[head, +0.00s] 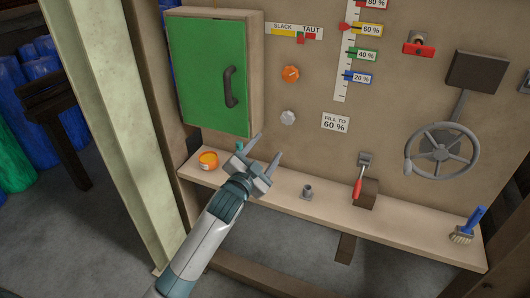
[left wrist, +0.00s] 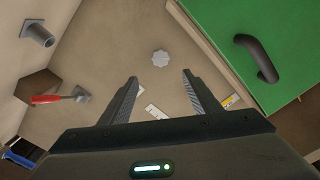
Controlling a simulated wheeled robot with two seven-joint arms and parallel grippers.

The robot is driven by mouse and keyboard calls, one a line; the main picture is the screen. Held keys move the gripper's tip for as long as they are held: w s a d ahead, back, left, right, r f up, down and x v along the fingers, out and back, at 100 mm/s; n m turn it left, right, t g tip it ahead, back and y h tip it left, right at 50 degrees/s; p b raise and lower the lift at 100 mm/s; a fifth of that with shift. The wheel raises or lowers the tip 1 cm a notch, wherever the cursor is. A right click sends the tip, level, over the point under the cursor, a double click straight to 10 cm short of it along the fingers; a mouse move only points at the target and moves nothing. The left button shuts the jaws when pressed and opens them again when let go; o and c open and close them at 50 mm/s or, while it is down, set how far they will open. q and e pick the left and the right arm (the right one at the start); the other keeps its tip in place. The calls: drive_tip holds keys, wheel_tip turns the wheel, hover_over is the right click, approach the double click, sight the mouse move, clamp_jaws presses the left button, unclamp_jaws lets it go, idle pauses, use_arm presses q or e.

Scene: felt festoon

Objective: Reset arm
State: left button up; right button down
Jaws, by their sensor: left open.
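My left gripper (head: 264,153) is open and empty in the head view, in front of the wall panel, just below the green cabinet door and above the shelf. Its two fingers also show spread apart in the left wrist view (left wrist: 158,85), with a grey knob (left wrist: 160,58) on the panel beyond them. The same grey knob (head: 288,118) is above and right of the gripper in the head view, apart from it. An orange knob (head: 290,74) is above the grey one. My right gripper is in neither view.
The green cabinet door (head: 210,70) is shut, with a dark handle (head: 231,86). The shelf (head: 275,190) holds an orange tin (head: 208,160), a grey socket (head: 307,191), a red-handled lever (head: 359,180) and a blue brush (head: 468,228). A handwheel (head: 441,151) is at right; a pale post (head: 115,120) stands left.

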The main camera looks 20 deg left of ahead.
use_arm(q)
drive_tip(key=shift+s, duration=0.15)
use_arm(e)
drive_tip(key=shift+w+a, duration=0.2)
use_arm(q)
drive_tip(key=shift+f, duration=0.1)
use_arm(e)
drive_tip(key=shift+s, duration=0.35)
